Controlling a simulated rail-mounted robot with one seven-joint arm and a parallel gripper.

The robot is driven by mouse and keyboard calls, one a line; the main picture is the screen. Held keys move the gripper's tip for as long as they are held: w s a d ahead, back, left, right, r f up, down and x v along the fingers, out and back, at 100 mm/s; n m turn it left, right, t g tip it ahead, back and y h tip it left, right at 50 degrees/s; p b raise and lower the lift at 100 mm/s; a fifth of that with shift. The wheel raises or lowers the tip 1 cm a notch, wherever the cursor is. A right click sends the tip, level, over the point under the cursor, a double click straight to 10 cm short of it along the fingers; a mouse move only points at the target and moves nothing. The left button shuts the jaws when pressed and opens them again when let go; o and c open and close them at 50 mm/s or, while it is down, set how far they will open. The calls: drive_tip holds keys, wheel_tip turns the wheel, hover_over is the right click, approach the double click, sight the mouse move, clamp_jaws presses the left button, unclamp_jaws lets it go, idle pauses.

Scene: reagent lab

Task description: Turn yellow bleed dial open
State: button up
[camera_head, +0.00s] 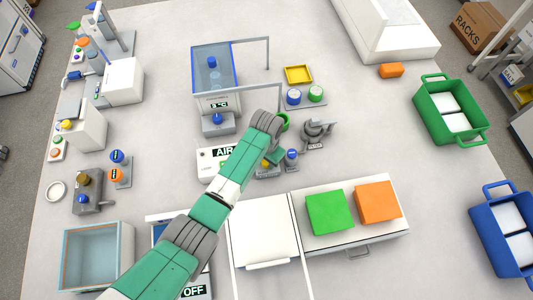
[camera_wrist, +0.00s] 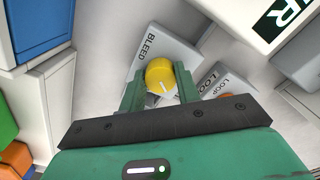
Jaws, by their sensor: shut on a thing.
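The yellow bleed dial (camera_wrist: 160,76) sits on a grey block labelled BLEED (camera_wrist: 165,42) in the wrist view. A white pointer line shows on the dial, toward its lower right. My gripper (camera_wrist: 160,88) is shut on the dial, with one green finger on each side of it. In the head view the yellow dial (camera_head: 266,163) shows only in part beside my gripper (camera_head: 268,160), and my wrist hides much of the block.
A grey block labelled LOOP (camera_wrist: 222,88) stands close to the right of the bleed block. The white AIR box (camera_head: 208,158) is just left of my forearm. A blue-knobbed fixture (camera_head: 291,156) and a grey clamp-like device (camera_head: 317,132) stand to the right.

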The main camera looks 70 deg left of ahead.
drive_tip(key=m+p, duration=0.1)
drive_tip(key=m, duration=0.4)
drive_tip(key=shift+r+m+p, duration=0.1)
drive_tip(key=shift+m+p, duration=0.2)
drive_tip(key=m, duration=0.4)
drive_tip(key=shift+a+m+p, duration=0.1)
drive_tip(key=shift+m+p, duration=0.3)
drive_tip(key=o, duration=1)
wheel_tip(320, 180, up, 8)
drive_tip(key=shift+f+p, duration=0.15)
drive_tip(key=shift+p, duration=0.3)
